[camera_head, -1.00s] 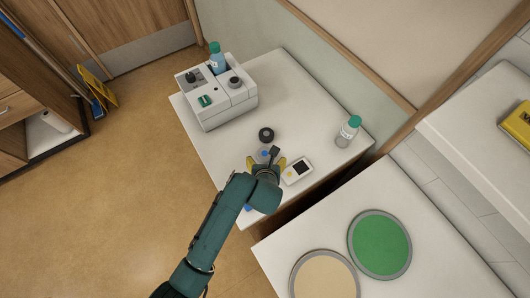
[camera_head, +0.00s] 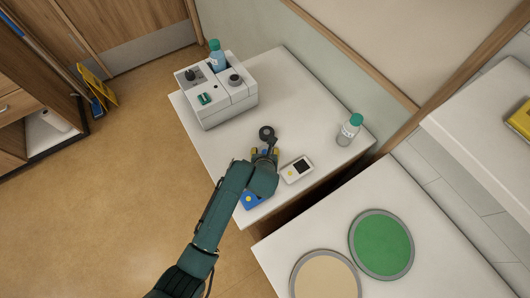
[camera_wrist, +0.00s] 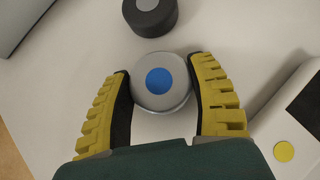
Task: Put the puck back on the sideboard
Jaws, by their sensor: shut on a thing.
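A round grey puck with a blue centre (camera_wrist: 159,81) sits between the yellow-and-black fingers of my gripper (camera_wrist: 163,92) in the wrist view. The fingers are shut on its sides. I cannot tell whether it rests on the white top or is slightly raised. In the head view my gripper (camera_head: 265,152) is over the near part of the white-topped unit (camera_head: 290,85) and mostly hides this puck. A black puck with a grey centre (camera_wrist: 150,12) stands just beyond it, apart from the fingers; the head view also shows it (camera_head: 266,132).
A white device with a dark screen (camera_head: 297,169) lies close to the right of my gripper. A blue device (camera_head: 251,200) lies near the front edge. A green-capped bottle (camera_head: 349,131) stands right. A grey-white caddy (camera_head: 222,98) stands at the back left. The top between is clear.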

